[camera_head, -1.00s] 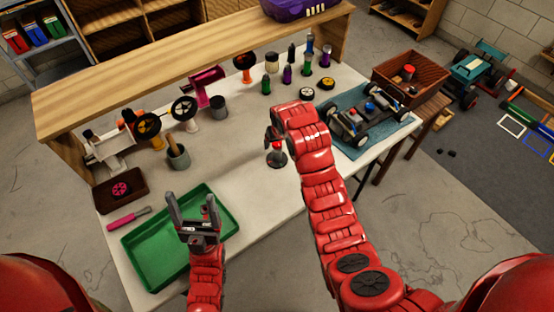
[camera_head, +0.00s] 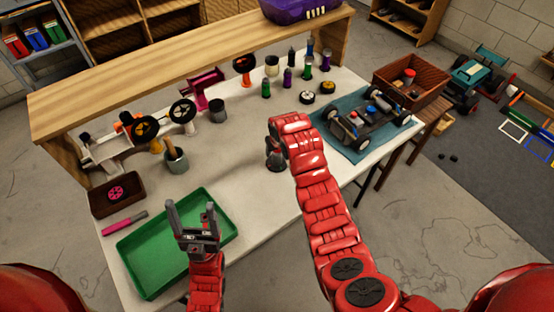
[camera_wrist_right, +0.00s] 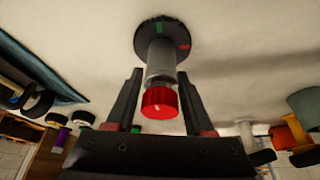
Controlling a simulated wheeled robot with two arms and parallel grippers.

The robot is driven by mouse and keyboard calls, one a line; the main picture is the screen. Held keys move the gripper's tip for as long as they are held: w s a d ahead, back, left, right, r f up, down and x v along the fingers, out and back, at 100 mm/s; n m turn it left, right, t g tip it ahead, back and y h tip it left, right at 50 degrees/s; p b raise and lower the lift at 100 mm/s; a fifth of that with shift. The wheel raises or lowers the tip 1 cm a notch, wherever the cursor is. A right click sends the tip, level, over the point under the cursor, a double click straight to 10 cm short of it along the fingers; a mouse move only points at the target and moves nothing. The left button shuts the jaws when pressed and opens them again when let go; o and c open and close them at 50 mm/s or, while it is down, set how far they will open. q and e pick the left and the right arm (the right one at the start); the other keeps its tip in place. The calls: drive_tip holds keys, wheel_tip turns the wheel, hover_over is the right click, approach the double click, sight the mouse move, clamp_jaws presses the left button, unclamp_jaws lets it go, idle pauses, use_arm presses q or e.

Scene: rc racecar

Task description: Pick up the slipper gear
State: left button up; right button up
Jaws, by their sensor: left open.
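A small upright piece (camera_wrist_right: 160,55) with a grey post, a red cap and a dark round base stands on the white table. I cannot tell for sure whether it is the slipper gear. A pink gear-like wheel (camera_head: 116,193) lies in a brown tray at the left. My right gripper (camera_head: 275,148) is over the upright piece. In the right wrist view its fingers (camera_wrist_right: 160,72) are apart, one on each side of the post and cap, with gaps visible. My left gripper (camera_head: 191,207) is open and empty above the green tray.
The green tray (camera_head: 150,273) lies at the table's front left, with a pink-handled tool (camera_head: 125,223) beside it. A car chassis (camera_head: 368,122) sits on a blue mat at the right. Several bottles and wheels stand behind. The table's middle is mostly clear.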

clamp_jaws()
drive_tip(key=shift+r, duration=0.15)
